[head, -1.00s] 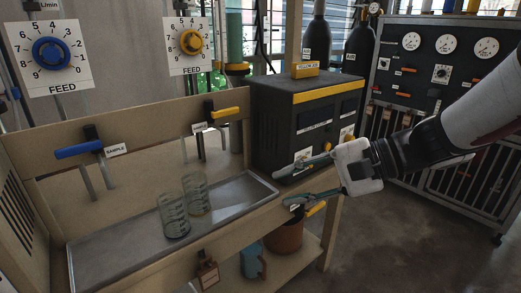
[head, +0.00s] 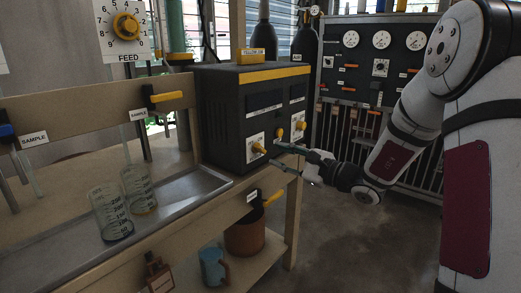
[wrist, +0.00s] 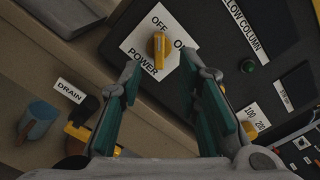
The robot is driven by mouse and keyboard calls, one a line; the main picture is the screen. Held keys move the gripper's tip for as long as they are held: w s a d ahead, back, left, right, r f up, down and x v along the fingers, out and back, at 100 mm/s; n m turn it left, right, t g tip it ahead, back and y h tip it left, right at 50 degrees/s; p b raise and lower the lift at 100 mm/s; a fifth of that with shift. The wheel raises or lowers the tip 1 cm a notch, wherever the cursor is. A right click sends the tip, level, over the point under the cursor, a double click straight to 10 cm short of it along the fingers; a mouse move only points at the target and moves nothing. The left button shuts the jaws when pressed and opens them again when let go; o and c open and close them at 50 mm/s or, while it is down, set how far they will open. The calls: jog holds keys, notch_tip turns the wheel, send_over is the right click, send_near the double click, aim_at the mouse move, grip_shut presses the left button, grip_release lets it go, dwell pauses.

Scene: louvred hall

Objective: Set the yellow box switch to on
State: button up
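The yellow-striped dark box (head: 222,120) stands at the right end of the bench. Its yellow power switch (head: 259,148) is on a white plate low on the front. In the wrist view the switch (wrist: 159,45) shows between OFF and ON marks above POWER, and its long side leans toward OFF. My gripper (head: 275,156) is in front of the box, close to the plate. In the wrist view its teal fingers (wrist: 164,68) are spread apart with nothing between them. The switch is just beyond the tips and looks untouched.
Other yellow knobs (head: 280,134) sit further right on the box front. A yellow drain handle (head: 273,198) sticks out below my gripper. A gauge rack (head: 385,95) stands behind. The floor at right is clear.

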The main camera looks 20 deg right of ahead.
aim_at(263, 150)
jog(key=p+x, duration=0.1)
jog(key=x, duration=0.4)
jog(key=shift+w+a, duration=0.2)
jog(key=shift+a, duration=0.05)
jog(key=shift+w+a+b, duration=0.25)
jog(key=shift+w+b, duration=0.1)
jog(key=shift+c, duration=0.2)
grip_shut()
